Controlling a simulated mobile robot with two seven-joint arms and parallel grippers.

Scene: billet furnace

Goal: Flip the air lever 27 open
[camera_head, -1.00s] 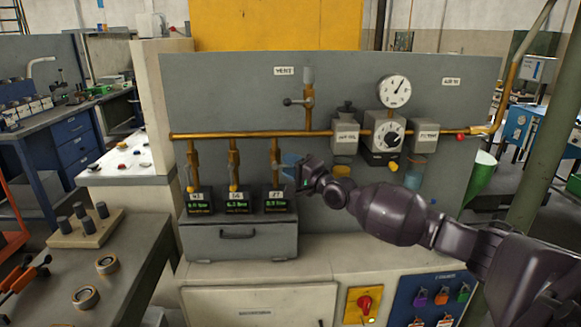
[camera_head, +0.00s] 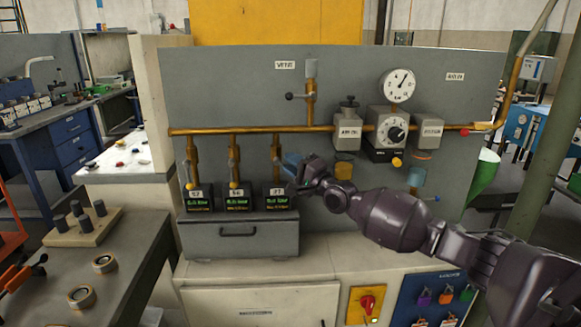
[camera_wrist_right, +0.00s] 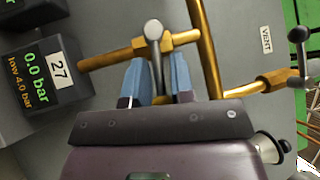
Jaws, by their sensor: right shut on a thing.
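The air lever 27 has a grey handle with a round end (camera_wrist_right: 154,32) and sits on a brass pipe in the right wrist view. My right gripper (camera_wrist_right: 157,78) has its two blue fingers on either side of the handle and is shut on it. In the head view, my right gripper (camera_head: 291,164) is at the brass drop pipe (camera_head: 276,150) above display 27 (camera_head: 277,197), and hides most of the lever. In the wrist view, display 27 (camera_wrist_right: 36,82) reads 0.0 bar, low 4.0 bar. My left gripper is not in view.
Two similar drop pipes with displays stand to the left, on a grey drawer box (camera_head: 240,236). The vent valve (camera_head: 300,97) is above. Regulator units (camera_head: 391,130) and a gauge (camera_head: 397,86) are to the right. A brass manifold pipe (camera_head: 220,131) crosses the panel.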

